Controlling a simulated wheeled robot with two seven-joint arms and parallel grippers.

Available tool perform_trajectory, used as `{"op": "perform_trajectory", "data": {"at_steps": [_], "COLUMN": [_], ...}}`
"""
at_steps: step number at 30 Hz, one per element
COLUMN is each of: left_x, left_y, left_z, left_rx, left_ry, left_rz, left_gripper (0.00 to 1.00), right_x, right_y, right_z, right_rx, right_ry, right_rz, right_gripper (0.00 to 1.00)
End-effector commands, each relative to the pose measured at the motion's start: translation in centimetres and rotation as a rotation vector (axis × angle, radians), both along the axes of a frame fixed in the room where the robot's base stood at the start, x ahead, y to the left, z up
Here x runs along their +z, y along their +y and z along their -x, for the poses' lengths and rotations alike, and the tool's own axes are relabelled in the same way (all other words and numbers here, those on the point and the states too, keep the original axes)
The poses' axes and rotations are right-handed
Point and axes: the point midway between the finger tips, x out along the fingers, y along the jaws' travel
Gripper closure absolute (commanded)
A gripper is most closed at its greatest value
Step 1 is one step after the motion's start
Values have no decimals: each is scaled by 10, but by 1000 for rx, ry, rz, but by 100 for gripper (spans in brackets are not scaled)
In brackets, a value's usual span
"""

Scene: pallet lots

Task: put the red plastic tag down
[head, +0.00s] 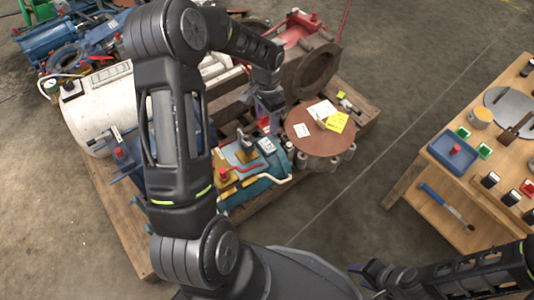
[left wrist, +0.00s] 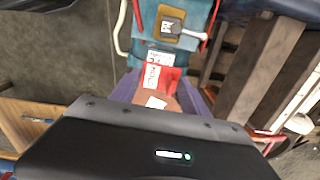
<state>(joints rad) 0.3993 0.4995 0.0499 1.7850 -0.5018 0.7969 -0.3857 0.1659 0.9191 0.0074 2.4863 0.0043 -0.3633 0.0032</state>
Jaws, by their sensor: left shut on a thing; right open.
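The red plastic tag (head: 264,123) shows at the tip of my left gripper (head: 268,112) in the head view. In the left wrist view the red tag (left wrist: 172,75) with a white label lies between the purple fingers of my left gripper (left wrist: 157,88), which is shut on it. The tag is over or beside the teal machine (head: 268,178); I cannot tell whether it touches anything. The teal machine (left wrist: 172,42) also shows just beyond the tag in the left wrist view. My right gripper (head: 376,276) is open and empty at the bottom, over the floor.
A wooden pallet (head: 128,232) carries the teal machine, a white cylinder (head: 88,115) and a round brown plate (head: 302,144) with papers on top. A wooden table (head: 440,183) at right holds a blue tray (head: 454,152), stamps and a brush. Open floor lies between.

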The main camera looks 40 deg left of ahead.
Motion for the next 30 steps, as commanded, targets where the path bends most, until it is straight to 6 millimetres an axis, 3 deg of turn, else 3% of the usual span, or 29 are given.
{"op": "perform_trajectory", "data": {"at_steps": [10,20,30], "left_x": [-1,-48,-50], "left_y": [1,1,0], "left_z": [0,0,0], "left_rx": [-1,1,0], "left_ry": [0,0,-1], "left_rz": [0,0,0], "left_gripper": [85,85,85], "right_x": [-1,-19,-19], "right_y": [0,-2,-2], "right_z": [0,-4,-4], "right_rx": [0,-7,-7], "right_ry": [-1,-7,-10], "right_rz": [0,4,4], "right_gripper": [56,56,56]}}
